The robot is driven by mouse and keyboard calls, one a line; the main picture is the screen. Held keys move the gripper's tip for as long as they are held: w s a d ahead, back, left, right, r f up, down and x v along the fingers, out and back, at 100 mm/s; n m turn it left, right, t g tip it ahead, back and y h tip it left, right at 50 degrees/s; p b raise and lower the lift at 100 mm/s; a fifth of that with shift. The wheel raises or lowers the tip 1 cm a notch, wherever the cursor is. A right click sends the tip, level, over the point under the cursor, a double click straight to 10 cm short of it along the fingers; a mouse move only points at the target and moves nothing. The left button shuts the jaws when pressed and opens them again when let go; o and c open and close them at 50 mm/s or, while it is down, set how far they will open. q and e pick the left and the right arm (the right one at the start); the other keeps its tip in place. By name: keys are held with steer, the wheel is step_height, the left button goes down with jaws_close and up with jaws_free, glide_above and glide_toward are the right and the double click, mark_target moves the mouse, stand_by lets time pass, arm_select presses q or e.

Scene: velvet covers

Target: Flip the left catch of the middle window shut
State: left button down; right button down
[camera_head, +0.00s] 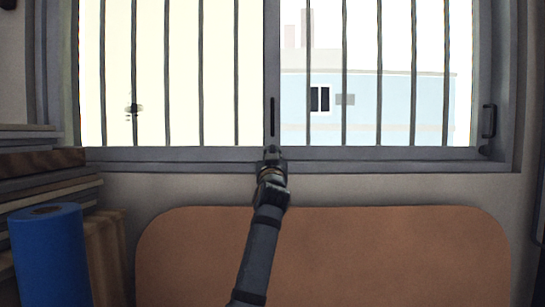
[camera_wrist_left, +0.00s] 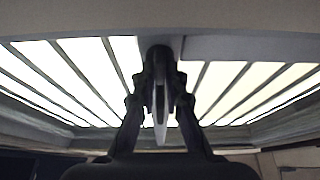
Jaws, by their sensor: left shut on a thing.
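The barred window (camera_head: 272,60) fills the upper part of the head view, with a dark grey frame and a centre upright. My left gripper (camera_head: 272,153) is at the foot of that upright, by the lower frame rail. In the wrist view my left gripper (camera_wrist_left: 160,85) points at the window, its fingers close together around a narrow grey piece (camera_wrist_left: 160,105). I take this piece to be the catch; its outline is mostly hidden by the fingers, and I cannot tell which way it is turned. My right gripper is not in view.
A dark slot-shaped pull (camera_head: 272,116) is on the centre upright above the gripper. A black handle (camera_head: 488,121) is on the right frame. A brown rounded panel (camera_head: 400,250) stands below the window. A blue roll (camera_head: 48,260) and stacked boards (camera_head: 40,165) are at the left.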

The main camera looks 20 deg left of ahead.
arm_select(q)
steer(key=c, duration=1.4)
jaws_free()
steer(key=v, duration=0.7)
steer(key=shift+s, duration=0.2)
steer(key=shift+d+f, duration=0.1)
steer(key=shift+f, duration=0.1)
